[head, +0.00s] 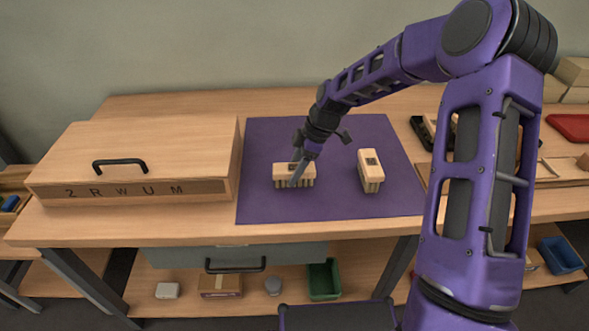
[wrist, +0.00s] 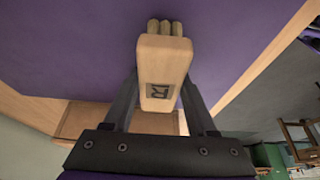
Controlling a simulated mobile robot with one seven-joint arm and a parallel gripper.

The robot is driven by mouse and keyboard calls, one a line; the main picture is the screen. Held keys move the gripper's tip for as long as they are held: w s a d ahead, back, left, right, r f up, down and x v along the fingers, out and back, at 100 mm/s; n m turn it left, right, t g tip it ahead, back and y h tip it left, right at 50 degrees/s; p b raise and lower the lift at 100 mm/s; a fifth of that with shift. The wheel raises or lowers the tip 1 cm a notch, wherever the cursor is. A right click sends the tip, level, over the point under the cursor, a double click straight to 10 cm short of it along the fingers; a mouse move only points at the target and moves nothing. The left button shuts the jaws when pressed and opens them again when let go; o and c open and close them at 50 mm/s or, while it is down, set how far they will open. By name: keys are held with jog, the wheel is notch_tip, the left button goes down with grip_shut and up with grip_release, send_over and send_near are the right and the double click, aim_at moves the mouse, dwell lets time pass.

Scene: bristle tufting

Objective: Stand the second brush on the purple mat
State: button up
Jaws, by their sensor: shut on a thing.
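The purple mat (head: 270,205) lies flat on the table. One brush (head: 371,165), a pale wooden block with a dark mark on top and bristles below, stands on the right half of the mat. Another similar brush (head: 282,171) is at the left-middle of the mat, bristles down. My gripper (head: 302,172) is shut on this left brush from above. In the wrist view the held brush (wrist: 165,62) sits between the fingers, showing a dark letter mark like an R and tufts at its far end. I cannot tell whether its bristles touch the mat.
A large wooden box (head: 130,160) with a black handle, lettered "2 R W U M", stands left of the mat. Black trays (head: 422,132) and a red item (head: 568,127) lie to the right. The mat's front strip is clear.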

jog(key=o, duration=1.3)
jog(key=p+v, duration=0.2)
jog(key=v, duration=1)
jog(key=shift+r, duration=0.15)
